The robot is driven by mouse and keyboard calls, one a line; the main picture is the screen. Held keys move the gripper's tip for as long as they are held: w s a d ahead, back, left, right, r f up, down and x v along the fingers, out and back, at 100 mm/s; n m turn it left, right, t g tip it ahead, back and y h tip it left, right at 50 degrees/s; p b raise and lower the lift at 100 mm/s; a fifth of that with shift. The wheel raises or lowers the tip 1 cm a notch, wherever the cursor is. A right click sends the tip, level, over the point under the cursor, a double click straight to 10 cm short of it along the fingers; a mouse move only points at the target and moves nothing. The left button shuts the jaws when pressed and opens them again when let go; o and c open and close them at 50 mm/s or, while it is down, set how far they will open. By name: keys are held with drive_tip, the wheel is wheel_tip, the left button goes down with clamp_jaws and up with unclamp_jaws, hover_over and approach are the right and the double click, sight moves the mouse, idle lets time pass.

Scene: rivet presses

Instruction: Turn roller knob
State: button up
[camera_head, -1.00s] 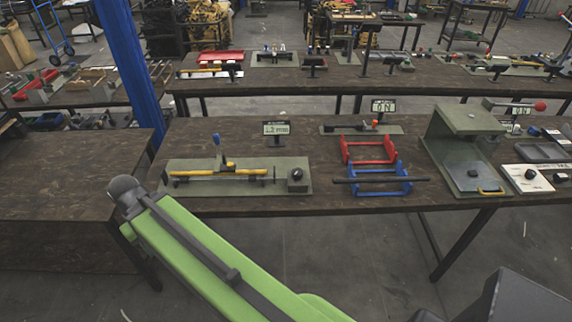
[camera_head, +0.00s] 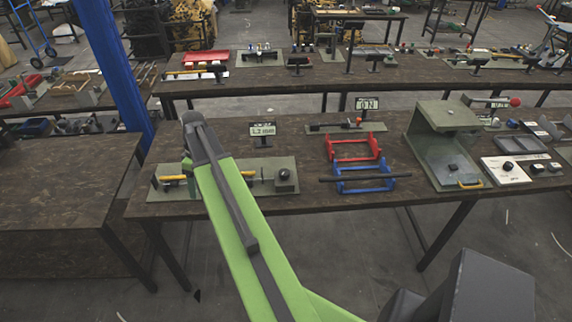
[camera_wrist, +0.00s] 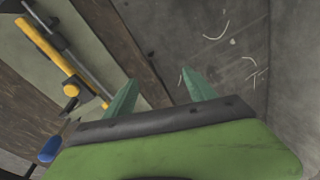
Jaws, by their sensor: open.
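The roller fixture is a grey-green plate (camera_head: 166,195) at the near edge of the middle table, with a yellow roller (camera_head: 172,178) along it. A round black knob (camera_head: 284,174) stands at its right end. My arm covers the fixture's middle in the head view. In the wrist view, the yellow roller (camera_wrist: 47,44) and a metal rod beside it lie at upper left, with a blue handle (camera_wrist: 50,149) at lower left. The black knob is not seen there. My gripper (camera_wrist: 160,91) is open and empty, its teal fingers apart over the table edge and floor.
A small display (camera_head: 262,129) stands behind the fixture. Right of the knob are a blue frame (camera_head: 363,188) with a dark bar, a red frame (camera_head: 353,148) and a green press (camera_head: 437,150). A blue post (camera_head: 112,60) rises at left.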

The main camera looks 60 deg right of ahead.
drive_tip(key=s+d+r+n+t+p, duration=0.15)
drive_tip(key=s+d, duration=0.25)
drive_tip(key=d, duration=0.5)
drive_tip(key=s+d+r+n+p, duration=0.1)
drive_tip(key=s+d+r, duration=0.15)
drive_tip(key=d, duration=0.65)
drive_tip(key=n+t+y+p, duration=0.1)
drive_tip(key=n+t+p, duration=0.1)
drive_tip(key=n, duration=0.1)
approach(285, 172)
drive_tip(key=shift+m+g, duration=0.25)
drive_tip(key=b+x, duration=0.3)
drive_tip(key=b, duration=0.2)
drive_tip(key=b+x, duration=0.3)
drive_tip(key=b, duration=0.3)
drive_tip(key=b+x, duration=0.2)
drive_tip(key=b, duration=0.3)
drive_tip(key=shift+w+f+b, duration=0.3)
drive_tip(key=shift+w+b, duration=0.05)
drive_tip(key=shift+w, duration=0.1)
drive_tip(key=shift+r, duration=0.15)
drive_tip(key=c, duration=1.2)
drive_tip(key=shift+a, duration=0.25)
drive_tip(key=shift+c, duration=0.8)
drive_tip(key=shift+s+d, duration=0.1)
drive_tip(key=shift+d, duration=0.05)
